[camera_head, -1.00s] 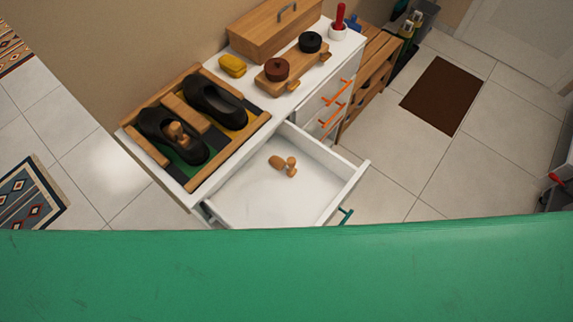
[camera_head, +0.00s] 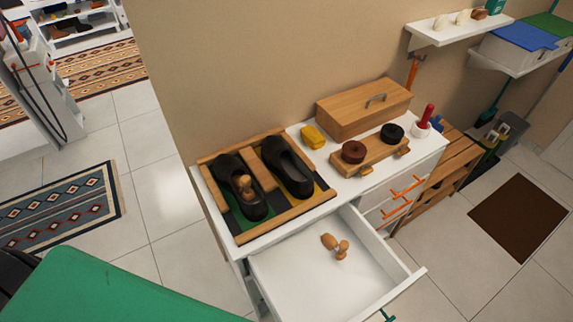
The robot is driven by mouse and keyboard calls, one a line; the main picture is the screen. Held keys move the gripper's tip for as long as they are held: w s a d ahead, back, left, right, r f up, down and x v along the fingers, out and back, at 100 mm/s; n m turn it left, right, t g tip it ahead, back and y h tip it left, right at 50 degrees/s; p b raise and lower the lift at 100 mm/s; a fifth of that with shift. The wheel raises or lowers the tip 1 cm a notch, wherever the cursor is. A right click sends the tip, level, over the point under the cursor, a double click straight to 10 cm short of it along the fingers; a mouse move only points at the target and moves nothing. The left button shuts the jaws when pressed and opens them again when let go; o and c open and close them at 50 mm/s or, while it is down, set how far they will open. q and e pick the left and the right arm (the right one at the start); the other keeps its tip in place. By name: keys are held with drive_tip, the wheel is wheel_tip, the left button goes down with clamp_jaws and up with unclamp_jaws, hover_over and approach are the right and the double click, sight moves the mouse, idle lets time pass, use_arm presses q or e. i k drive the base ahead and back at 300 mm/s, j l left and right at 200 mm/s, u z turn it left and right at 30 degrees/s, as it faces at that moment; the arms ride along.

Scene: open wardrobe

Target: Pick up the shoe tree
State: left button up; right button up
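A wooden shoe tree (camera_head: 335,245) lies loose on the floor of the open white drawer (camera_head: 300,282). Another wooden shoe tree (camera_head: 244,186) sits inside the left black shoe (camera_head: 228,170). The right black shoe (camera_head: 289,170) has no shoe tree showing in it. Both shoes lie in a wooden tray (camera_head: 276,224) with green and yellow areas, on top of the white cabinet. Neither of my grippers is in view.
A wooden box (camera_head: 350,110), a yellow block (camera_head: 313,137) and a small wooden stand (camera_head: 372,160) with two round tins share the cabinet top. A brown mat (camera_head: 518,217) and a patterned rug (camera_head: 62,212) lie on the tiled floor. A green surface (camera_head: 110,290) fills the lower left.

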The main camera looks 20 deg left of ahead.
sight(331, 242)
drive_tip(key=j+z, duration=0.1)
drive_tip(key=j, duration=0.3)
drive_tip(key=k+j+z, duration=0.1)
drive_tip(key=j, duration=0.3)
drive_tip(key=k+j+z, duration=0.1)
drive_tip(key=j, duration=0.3)
drive_tip(key=j+z, duration=0.15)
drive_tip(key=j, duration=0.25)
drive_tip(key=k+j+z, duration=0.1)
drive_tip(key=j, duration=0.25)
drive_tip(key=k, duration=0.05)
